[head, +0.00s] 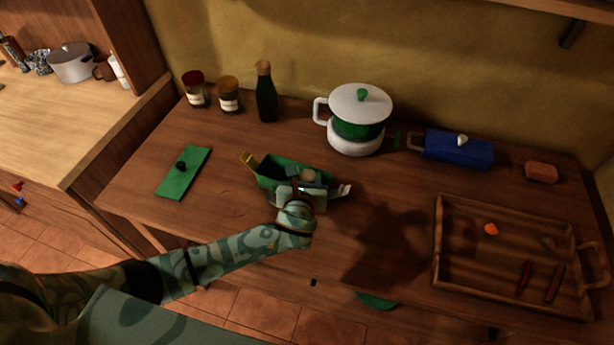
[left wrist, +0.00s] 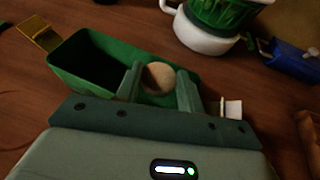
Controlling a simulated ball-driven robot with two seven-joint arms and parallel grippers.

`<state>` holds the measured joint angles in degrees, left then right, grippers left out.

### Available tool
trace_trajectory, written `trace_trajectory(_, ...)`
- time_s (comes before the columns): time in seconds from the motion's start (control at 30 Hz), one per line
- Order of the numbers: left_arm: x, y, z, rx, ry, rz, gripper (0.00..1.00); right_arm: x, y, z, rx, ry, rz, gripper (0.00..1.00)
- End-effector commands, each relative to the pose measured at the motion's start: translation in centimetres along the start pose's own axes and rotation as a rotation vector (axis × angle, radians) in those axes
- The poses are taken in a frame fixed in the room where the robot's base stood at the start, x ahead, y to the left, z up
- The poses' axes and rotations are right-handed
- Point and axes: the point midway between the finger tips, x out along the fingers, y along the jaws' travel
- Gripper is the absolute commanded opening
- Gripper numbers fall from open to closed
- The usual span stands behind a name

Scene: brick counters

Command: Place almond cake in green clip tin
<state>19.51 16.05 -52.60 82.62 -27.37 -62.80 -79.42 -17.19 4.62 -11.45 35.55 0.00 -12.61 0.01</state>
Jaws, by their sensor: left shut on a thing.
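The green clip tin (head: 268,172) stands lidless on the wooden counter, with a yellow clip at its left end and a white clip at its right end. It also shows in the left wrist view (left wrist: 85,75). The almond cake (head: 308,175) is a small pale round piece; it shows in the left wrist view (left wrist: 158,78) between my fingers, at the right part of the tin. My left gripper (head: 305,184) is shut on the cake, over or inside the tin's right end; its exact height is hard to tell. My right gripper is not in view.
A green lid (head: 184,171) with a dark knob lies left of the tin. A white and green pot (head: 356,138), a blue tin (head: 456,149), a dark bottle (head: 266,95) and two jars (head: 228,98) stand behind. A wooden tray (head: 480,283) with small items is at right.

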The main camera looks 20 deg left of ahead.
Motion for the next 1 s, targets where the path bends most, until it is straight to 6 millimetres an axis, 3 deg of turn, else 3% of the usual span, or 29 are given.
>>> trace_trajectory(0.17, 0.1, 0.0, -0.3, -0.001, 0.0, -0.001, 0.17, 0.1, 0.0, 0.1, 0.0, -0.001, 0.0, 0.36)
trace_trajectory(0.2, 0.1, 0.0, -0.3, -0.001, 0.0, -0.001, 0.47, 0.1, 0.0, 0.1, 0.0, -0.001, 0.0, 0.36)
trace_trajectory(0.27, 0.1, 0.0, -0.3, -0.001, 0.0, 0.0, 0.6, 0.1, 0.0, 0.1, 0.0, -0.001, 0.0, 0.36)
trace_trajectory(0.53, 0.1, 0.0, -0.2, 0.0, 0.0, 0.0, 0.6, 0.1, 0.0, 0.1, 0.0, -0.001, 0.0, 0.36)
trace_trajectory(0.67, -0.4, 0.0, 1.0, 0.0, -0.003, 0.0, 0.6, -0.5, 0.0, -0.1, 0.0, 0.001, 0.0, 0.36)
trace_trajectory(1.0, -8.3, 0.0, 1.1, -0.001, 0.001, -0.001, 0.6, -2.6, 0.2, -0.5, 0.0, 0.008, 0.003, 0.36)
